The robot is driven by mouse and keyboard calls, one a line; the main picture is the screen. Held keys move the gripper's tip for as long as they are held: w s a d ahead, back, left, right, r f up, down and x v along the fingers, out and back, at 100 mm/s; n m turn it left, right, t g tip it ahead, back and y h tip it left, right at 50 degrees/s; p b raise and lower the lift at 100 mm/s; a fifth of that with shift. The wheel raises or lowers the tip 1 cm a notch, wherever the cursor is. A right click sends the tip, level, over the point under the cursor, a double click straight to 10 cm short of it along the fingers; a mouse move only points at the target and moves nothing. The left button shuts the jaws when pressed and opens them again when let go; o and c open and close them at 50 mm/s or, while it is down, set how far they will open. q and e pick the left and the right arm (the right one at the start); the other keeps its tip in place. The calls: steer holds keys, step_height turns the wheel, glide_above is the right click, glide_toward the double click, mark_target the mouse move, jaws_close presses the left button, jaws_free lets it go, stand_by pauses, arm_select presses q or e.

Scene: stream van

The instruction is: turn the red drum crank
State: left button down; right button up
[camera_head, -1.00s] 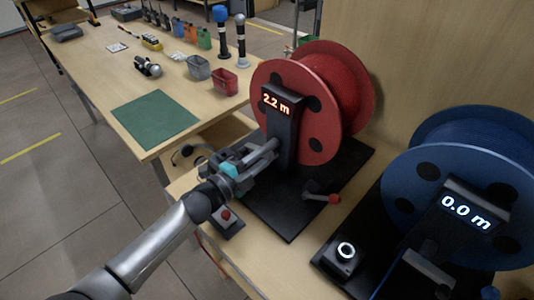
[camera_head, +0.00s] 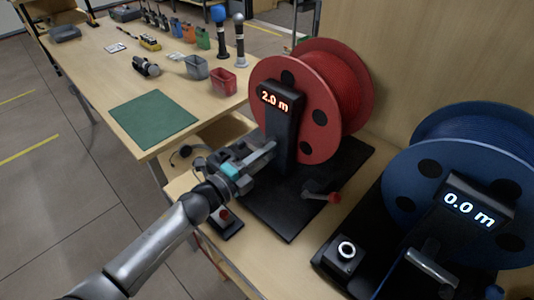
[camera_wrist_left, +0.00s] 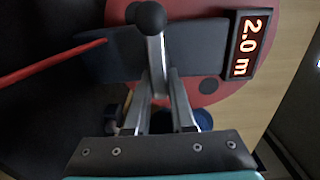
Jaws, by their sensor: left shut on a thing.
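The red drum (camera_head: 308,125) stands upright on a black base, with a dark post in front whose display (camera_head: 275,99) reads 2.0 m. My left gripper (camera_head: 268,152) is at the front of this post, shut on the crank. In the left wrist view the gripper (camera_wrist_left: 158,85) has its fingers on either side of the grey crank (camera_wrist_left: 156,55), which ends in a dark round knob. In the head view the fingers largely hide the crank. My right gripper is not in view.
A lever with a red knob (camera_head: 334,197) sits on the base's right side. A box with a red button (camera_head: 223,214) is below my left wrist. The blue drum (camera_head: 465,170), reading 0.0 m, stands at right. A table with a green mat (camera_head: 152,118) and bins is behind left.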

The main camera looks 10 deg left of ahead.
arm_select(q)
steer(key=shift+w+a+f, duration=0.1)
steer(key=shift+w+a, duration=0.05)
steer(key=shift+a, duration=0.25)
steer(key=c, duration=0.8)
jaws_free()
steer(key=shift+c, duration=0.2)
steer(key=shift+o, duration=0.4)
steer(key=shift+d, duration=0.15)
steer(key=v, duration=1.5)
steer(key=shift+p, duration=0.3)
